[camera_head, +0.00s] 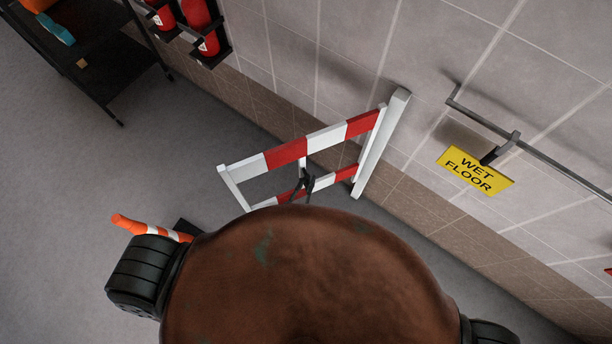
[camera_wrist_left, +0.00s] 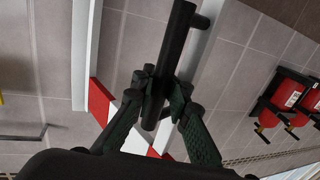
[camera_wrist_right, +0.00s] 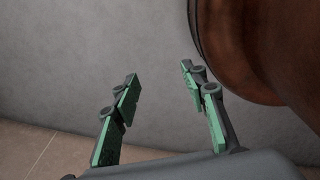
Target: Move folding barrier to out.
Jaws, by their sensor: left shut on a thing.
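The folding barrier (camera_head: 285,152) has red-and-white striped rails and stands out from the wall at an angle. Its wall end meets a white upright post (camera_head: 382,143). My left gripper (camera_head: 305,182) is at the middle of the barrier, between its rails. In the left wrist view, my left gripper (camera_wrist_left: 161,98) is shut on a dark round handle (camera_wrist_left: 178,45). A red-and-white rail (camera_wrist_left: 103,100) shows behind the fingers. My right gripper (camera_wrist_right: 158,85) shows only in its wrist view. Its fingers are apart with nothing between them.
An orange-and-white cone (camera_head: 150,228) lies left of the barrier. A dark shelf (camera_head: 85,60) and red extinguishers (camera_head: 200,22) are at upper left. A yellow wet floor sign (camera_head: 475,170) hangs from a wall rail (camera_head: 550,155). Grey floor (camera_head: 60,180) at left is clear.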

